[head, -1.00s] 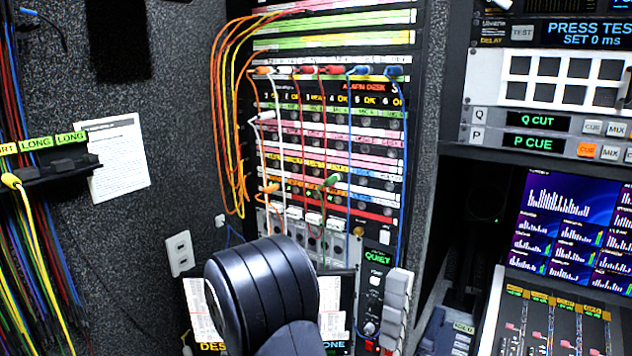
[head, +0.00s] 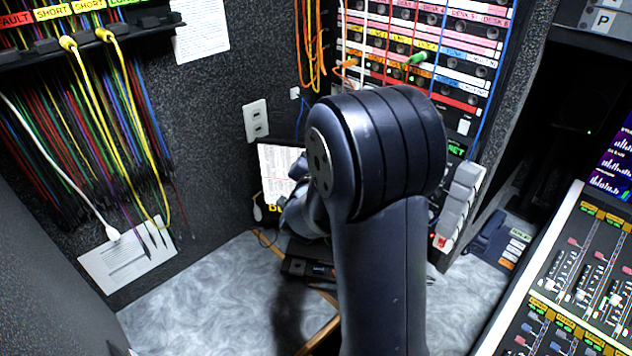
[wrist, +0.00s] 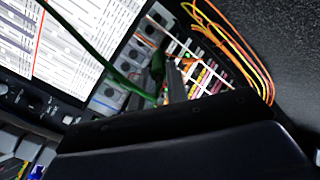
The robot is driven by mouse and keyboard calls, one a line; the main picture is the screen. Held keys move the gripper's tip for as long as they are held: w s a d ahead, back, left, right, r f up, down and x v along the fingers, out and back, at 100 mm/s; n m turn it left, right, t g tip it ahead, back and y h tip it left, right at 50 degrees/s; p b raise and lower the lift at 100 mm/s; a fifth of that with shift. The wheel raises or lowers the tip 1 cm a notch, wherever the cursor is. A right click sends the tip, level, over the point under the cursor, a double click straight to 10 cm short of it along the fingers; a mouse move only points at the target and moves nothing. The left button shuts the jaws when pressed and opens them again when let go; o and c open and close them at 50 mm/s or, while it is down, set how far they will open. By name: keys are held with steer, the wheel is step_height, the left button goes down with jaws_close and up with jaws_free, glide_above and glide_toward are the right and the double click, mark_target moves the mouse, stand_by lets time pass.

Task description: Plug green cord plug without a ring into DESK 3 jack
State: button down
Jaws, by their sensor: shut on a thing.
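In the wrist view my gripper (wrist: 168,82) is shut on a dark green plug (wrist: 158,66), with its green cord (wrist: 85,42) running up to the left. Blur and shadow hide whether this plug has a ring. In the head view my own arm hides the gripper and the held plug. The patch bay (head: 425,75) stands behind the arm, with rows of coloured label strips and jacks. Another green plug (head: 415,58) sits in one of its lower rows. DESK labels show in an upper pink row, but I cannot make out DESK 3.
A cord rack (head: 85,42) with yellow cords is at far left. A mixing console (head: 575,270) is at right. The grey desk top (head: 200,290) has clear room at left.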

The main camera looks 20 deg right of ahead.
steer(key=w+d+r+m+g+h, duration=0.1)
steer(key=d+r+m+g+h, duration=0.2)
steer(key=r+m, duration=0.7)
steer(key=w+d+r+m+g+h, duration=0.2)
steer(key=d+r+m+g, duration=0.3)
steer(key=r+m, duration=0.6)
step_height(320, 180, up, 7)
steer(key=shift+d+f+h, duration=0.15)
steer(key=shift+d+h, duration=0.3)
steer(key=shift+h, duration=0.35)
steer(key=shift+p, duration=0.4)
steer(key=shift+p+x, duration=1.15)
steer(key=shift+x, duration=1.7)
steer(key=shift+w, duration=0.1)
steer(key=shift+p, duration=0.45)
steer(key=shift+p+x, duration=0.85)
steer(key=shift+x, duration=0.9)
steer(key=shift+w+d, duration=0.1)
steer(key=shift+d, duration=0.15)
